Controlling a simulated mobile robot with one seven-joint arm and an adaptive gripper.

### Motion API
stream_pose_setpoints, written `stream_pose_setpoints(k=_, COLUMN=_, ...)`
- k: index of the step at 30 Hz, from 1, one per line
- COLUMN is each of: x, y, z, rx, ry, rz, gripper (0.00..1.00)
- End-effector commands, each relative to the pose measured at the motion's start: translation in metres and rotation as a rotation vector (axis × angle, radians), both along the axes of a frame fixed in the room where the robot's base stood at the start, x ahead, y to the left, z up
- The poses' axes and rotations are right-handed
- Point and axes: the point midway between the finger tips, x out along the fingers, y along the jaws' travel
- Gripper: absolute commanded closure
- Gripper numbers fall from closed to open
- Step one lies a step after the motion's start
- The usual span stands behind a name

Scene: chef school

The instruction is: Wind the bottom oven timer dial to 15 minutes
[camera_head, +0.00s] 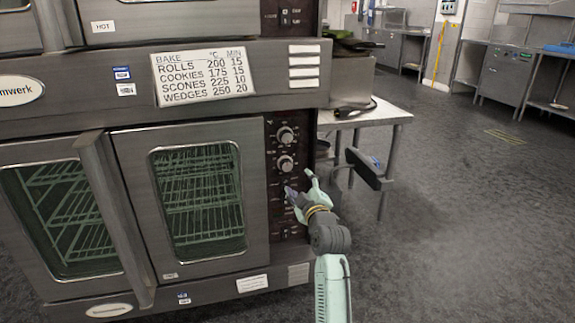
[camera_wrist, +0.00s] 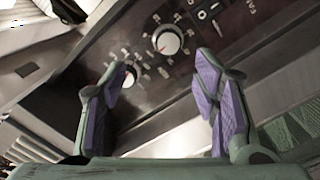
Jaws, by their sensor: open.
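The bottom oven's control panel (camera_head: 270,215) stands right of its doors in the head view. It bears an upper dial (camera_head: 286,135) and a lower dial (camera_head: 286,163). Labels are too small to read, so I cannot tell which is the timer. My gripper (camera_head: 298,192) is in front of the panel, below these dials in the picture, hiding part of it. In the wrist view my gripper (camera_wrist: 163,88) is open and empty. A white-faced dial with a red mark (camera_wrist: 168,41) lies beyond the gap between the fingers, apart from them. Another dial (camera_wrist: 129,76) is partly behind the left finger.
A bake chart (camera_head: 205,75) above the doors lists rolls 200, 15 min. The oven door handle (camera_head: 115,220) juts out at left. A steel table (camera_head: 375,118) stands right of the oven. The floor (camera_head: 450,230) at right is clear.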

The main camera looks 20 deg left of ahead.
Motion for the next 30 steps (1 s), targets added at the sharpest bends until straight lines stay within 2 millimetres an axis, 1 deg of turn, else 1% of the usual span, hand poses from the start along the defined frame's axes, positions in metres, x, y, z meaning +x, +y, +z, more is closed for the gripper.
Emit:
stream_pose_setpoints(k=1, x=0.004, y=0.006, z=-0.004, rx=-0.028, ry=-0.019, rz=0.015, gripper=0.45)
stream_pose_setpoints(k=3, x=0.007, y=0.012, z=-0.007, rx=-0.057, ry=-0.042, rz=0.029, gripper=0.45)
stream_pose_setpoints(k=8, x=0.015, y=0.021, z=-0.008, rx=-0.077, ry=-0.058, rz=0.038, gripper=0.45)
stream_pose_setpoints(k=11, x=0.027, y=0.029, z=-0.007, rx=-0.076, ry=-0.057, rz=0.037, gripper=0.45)
stream_pose_setpoints(k=18, x=0.064, y=0.055, z=-0.007, rx=-0.076, ry=-0.056, rz=0.038, gripper=0.45)
stream_pose_setpoints(k=21, x=0.077, y=0.064, z=-0.007, rx=-0.075, ry=-0.056, rz=0.037, gripper=0.45)
stream_pose_setpoints(k=25, x=0.089, y=0.072, z=-0.007, rx=-0.075, ry=-0.057, rz=0.037, gripper=0.45)
stream_pose_setpoints(k=30, x=0.096, y=0.076, z=-0.008, rx=-0.074, ry=-0.056, rz=0.035, gripper=0.45)
